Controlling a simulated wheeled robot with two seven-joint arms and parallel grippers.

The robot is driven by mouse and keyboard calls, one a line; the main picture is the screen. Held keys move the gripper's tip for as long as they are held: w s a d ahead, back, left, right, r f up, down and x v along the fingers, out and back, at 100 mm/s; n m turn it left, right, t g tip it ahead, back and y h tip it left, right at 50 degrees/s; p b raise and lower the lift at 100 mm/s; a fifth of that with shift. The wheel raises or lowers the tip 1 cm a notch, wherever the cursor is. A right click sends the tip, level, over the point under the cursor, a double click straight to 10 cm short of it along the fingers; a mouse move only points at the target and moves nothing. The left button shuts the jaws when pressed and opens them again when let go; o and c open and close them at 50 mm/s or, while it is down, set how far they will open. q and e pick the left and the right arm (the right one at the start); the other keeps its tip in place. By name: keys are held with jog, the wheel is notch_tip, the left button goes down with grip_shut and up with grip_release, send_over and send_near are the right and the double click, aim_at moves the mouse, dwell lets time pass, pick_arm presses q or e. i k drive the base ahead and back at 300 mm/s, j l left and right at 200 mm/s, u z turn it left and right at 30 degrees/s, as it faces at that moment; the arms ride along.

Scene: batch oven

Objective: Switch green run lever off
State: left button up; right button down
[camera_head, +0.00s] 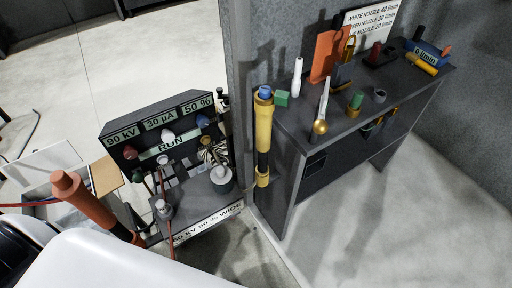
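A dark control panel (121,133) stands left of the grey wall post. It has a green RUN label (170,145) across its middle. Above are readouts of 90 kV, 30 µA and 50 %, with a red knob (130,152), a white knob (168,135) and a blue knob (202,121) beneath them. A small dark green knob (138,175) shows at the panel's lower left. I cannot tell whether it is the run lever or which way a lever is set. Neither of my grippers is in view.
A salmon-coloured cylinder (82,205) stands in front of the panel at left. A yellow cylinder (263,125) is upright beside the wall post. A grey table (300,129) at right holds nozzles and small parts. Floor (400,220) at lower right is clear.

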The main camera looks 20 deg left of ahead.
aim_at(139, 177)
jog(key=u, duration=1.75)
jog(key=j, duration=0.1)
